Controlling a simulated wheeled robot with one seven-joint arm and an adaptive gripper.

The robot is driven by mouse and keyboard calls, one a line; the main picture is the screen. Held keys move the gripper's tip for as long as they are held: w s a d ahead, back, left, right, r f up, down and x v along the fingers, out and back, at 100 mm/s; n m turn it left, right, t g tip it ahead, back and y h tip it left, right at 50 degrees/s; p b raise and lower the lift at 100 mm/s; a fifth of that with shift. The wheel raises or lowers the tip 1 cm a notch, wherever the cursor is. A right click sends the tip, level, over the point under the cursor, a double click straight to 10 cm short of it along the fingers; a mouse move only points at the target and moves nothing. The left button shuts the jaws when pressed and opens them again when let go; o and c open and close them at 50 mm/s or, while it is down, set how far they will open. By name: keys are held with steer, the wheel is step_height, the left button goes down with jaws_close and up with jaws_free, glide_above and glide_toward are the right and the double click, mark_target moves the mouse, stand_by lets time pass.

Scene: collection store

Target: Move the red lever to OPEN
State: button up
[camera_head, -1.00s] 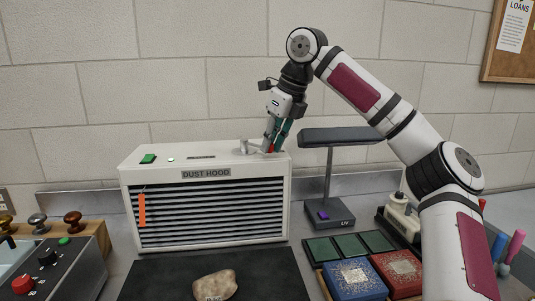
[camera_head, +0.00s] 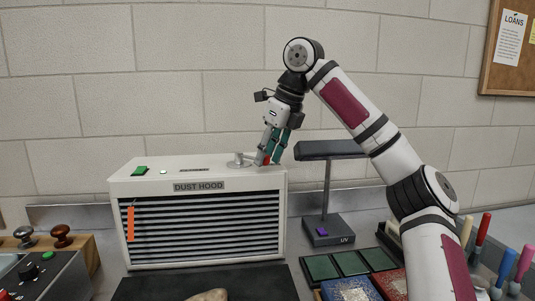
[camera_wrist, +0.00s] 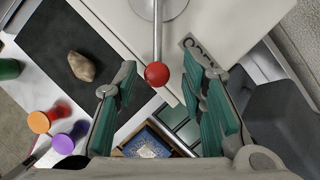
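The red lever is a metal rod with a red ball knob (camera_wrist: 157,74), on a round metal base (camera_wrist: 160,5) on top of the dust hood (camera_head: 200,240). In the head view the base (camera_head: 240,160) is near the hood's top right end, and the rod points right. My gripper (camera_head: 270,161) reaches down over the knob, which is mostly hidden there. In the wrist view its two green-padded fingers are open, one on each side of the knob, with gaps visible. Dark lettering (camera_wrist: 200,52) on the hood beside the rod is partly covered by a finger.
A UV lamp (camera_head: 328,188) stands close to the right of the hood. A green switch (camera_head: 140,171) is on the hood's top left. A dark mat (camera_wrist: 66,50) with a stone (camera_wrist: 82,67) lies in front. Boxes (camera_head: 350,290) sit at the front right.

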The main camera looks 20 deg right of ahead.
steer(key=shift+r, duration=0.15)
steer(key=shift+s+r, duration=0.15)
steer(key=shift+r, duration=0.1)
steer(key=s+d, duration=0.7)
steer(key=s, duration=0.3)
steer(key=shift+r, duration=0.15)
stand_by(0.4)
